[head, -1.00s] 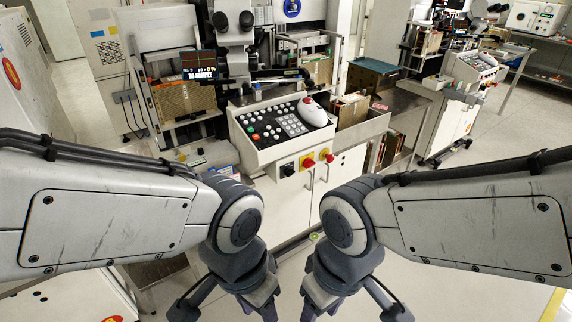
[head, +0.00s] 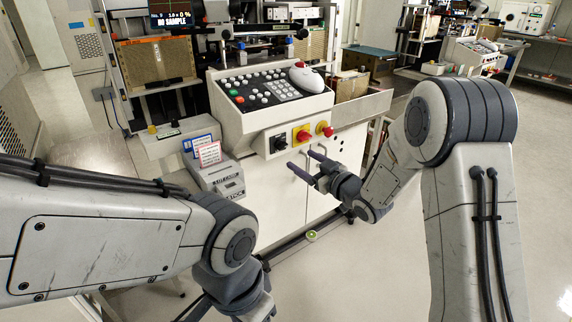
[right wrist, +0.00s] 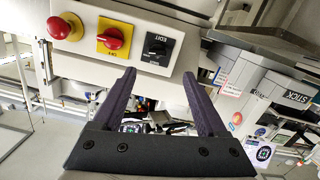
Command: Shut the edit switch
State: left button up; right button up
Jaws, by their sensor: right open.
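The edit switch (head: 279,144) is a black rotary knob on the front face of the white console, left of a red-on-yellow rotary switch. It also shows in the right wrist view (right wrist: 157,48), with "EDIT" on its plate. My right gripper (head: 303,161) is open and empty, below and in front of the switch row. In the right wrist view its two dark fingers (right wrist: 159,75) point toward the edit switch, which lies just beyond the fingertips, apart from them. My left arm is at the lower left; its fingers are outside the picture.
The red-on-yellow rotary switch (head: 302,134) and a red push button (head: 324,129) sit right of the edit switch. The console's keypad (head: 262,90) and trackball (head: 306,78) are above. A grey labelled box (head: 222,178) stands at the lower left of the console.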

aim_at(284, 146)
jog(key=shift+t+y, duration=0.3)
jog(key=shift+y, duration=0.1)
jog(key=x, duration=0.3)
jog(key=b+x, duration=0.1)
jog(key=x, duration=0.6)
jog(key=shift+w+d+f+b, duration=0.3)
jog(key=shift+d+b, duration=0.05)
jog(key=shift+b, duration=0.05)
pick_arm(q)
notch_tip(284, 146, down, 3)
jog(key=shift+r, duration=0.2)
pick_arm(e)
grip_shut()
